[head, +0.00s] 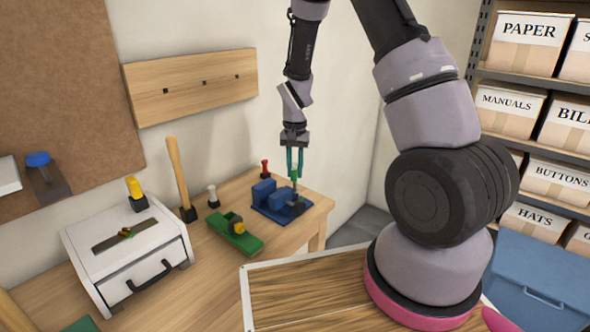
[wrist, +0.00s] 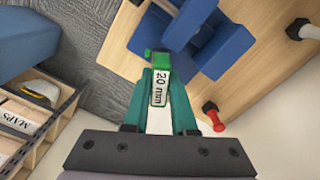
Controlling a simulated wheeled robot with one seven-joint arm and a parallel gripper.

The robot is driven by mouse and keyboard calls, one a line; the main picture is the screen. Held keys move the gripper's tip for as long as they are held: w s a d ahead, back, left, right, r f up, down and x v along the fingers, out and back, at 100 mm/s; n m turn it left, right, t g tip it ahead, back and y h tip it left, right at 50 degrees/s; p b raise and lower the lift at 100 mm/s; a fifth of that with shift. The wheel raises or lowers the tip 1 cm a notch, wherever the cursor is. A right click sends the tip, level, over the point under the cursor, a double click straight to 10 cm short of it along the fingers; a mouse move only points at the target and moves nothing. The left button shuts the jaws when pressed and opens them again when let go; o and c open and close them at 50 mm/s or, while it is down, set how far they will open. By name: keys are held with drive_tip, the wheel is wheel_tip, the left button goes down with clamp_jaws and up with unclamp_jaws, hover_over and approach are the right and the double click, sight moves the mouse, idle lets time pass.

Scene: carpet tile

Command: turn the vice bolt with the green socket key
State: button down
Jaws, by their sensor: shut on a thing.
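The blue vice (head: 268,197) stands near the right end of the wooden workbench; it also shows at the top of the wrist view (wrist: 225,52). My gripper (head: 294,174) points down just above the right side of the vice. In the wrist view its teal fingers (wrist: 160,78) are shut on the socket key (wrist: 158,92), which has a white face marked "20 mm" and a green end. The key's green end is close to the vice's grey metal part. The bolt is not clear, and I cannot tell whether the key sits on it.
A red-handled tool (head: 265,167) stands behind the vice. A green plane (head: 235,236), a white-topped tool (head: 213,196), a wooden-handled tool (head: 179,175) and a white box (head: 128,250) stand to the left. Shelves of labelled boxes (head: 526,40) stand at right.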

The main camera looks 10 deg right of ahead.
drive_tip(key=shift+r, duration=2.3)
